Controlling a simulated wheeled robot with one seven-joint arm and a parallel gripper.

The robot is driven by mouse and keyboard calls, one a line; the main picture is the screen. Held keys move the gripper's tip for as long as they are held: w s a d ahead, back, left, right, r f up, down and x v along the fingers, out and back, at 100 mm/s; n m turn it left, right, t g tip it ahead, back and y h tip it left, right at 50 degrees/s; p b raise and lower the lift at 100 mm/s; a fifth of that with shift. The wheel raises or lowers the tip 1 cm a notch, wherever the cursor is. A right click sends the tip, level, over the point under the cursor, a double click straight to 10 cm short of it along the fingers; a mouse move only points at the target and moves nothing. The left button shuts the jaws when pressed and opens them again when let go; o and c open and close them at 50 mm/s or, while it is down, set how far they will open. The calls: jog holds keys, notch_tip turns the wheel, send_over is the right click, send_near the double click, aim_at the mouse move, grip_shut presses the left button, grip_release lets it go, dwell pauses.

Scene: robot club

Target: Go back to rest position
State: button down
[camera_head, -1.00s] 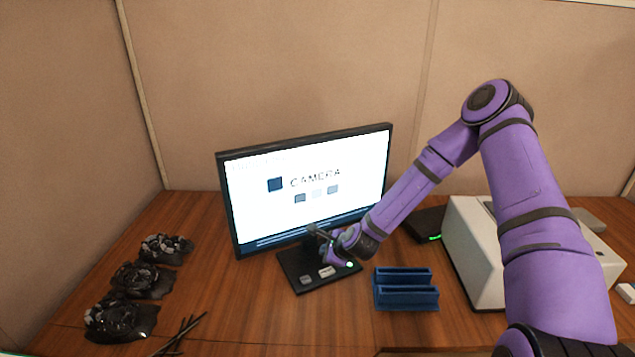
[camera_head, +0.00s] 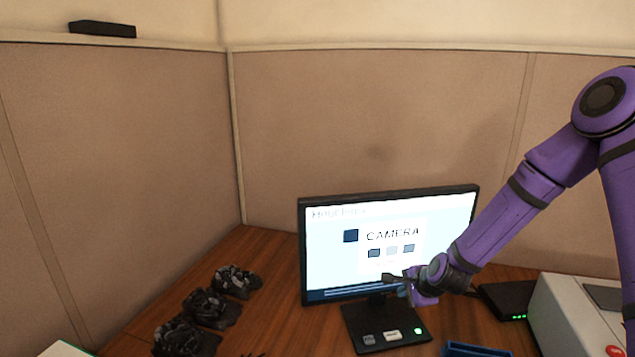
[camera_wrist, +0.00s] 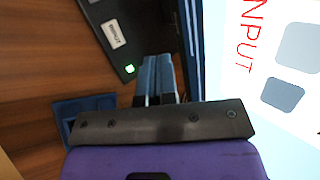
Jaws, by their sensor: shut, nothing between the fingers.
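My gripper (camera_head: 388,280) is in front of the lower right part of the monitor screen (camera_head: 335,262), above the monitor's dark base (camera_head: 385,343). In the wrist view its two fingers (camera_wrist: 157,62) are together with nothing between them. The base carries small labelled tiles and a lit green light, which also shows beside the fingers in the wrist view (camera_wrist: 129,69). I cannot tell how far the fingertips are from the screen. My purple arm reaches in from the right.
A blue slotted holder (camera_head: 476,349) stands in front, cut off by the frame edge. A black box (camera_head: 508,298) and a pale machine (camera_head: 575,315) stand right of the monitor. Several dark crumpled items (camera_head: 208,307) lie at left. Partition walls (camera_head: 370,120) close off the back and left.

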jog(key=s+d+r+n+h, duration=0.1)
jog(key=s+r+n, duration=0.25)
jog(key=r, duration=0.45)
jog(key=s+d+r+n+g+h, duration=0.1)
jog(key=s+r+n, duration=0.2)
jog(key=s+r, duration=0.35)
jog(key=s+d+r+n+h, duration=0.1)
jog(key=s+r+n, duration=0.25)
jog(key=r, duration=0.65)
jog(key=s+d+r+n, duration=0.1)
jog(key=s+r+n, duration=0.1)
jog(key=s+r, duration=0.2)
jog(key=s+d+r+n, duration=0.1)
jog(key=s+r, duration=0.3)
jog(key=s, duration=0.6)
jog(key=s+d+r+n, duration=0.1)
jog(key=s+r+n, duration=0.2)
jog(key=s, duration=0.5)
jog(key=shift+r+g, duration=0.4)
jog(key=shift+r, duration=0.3)
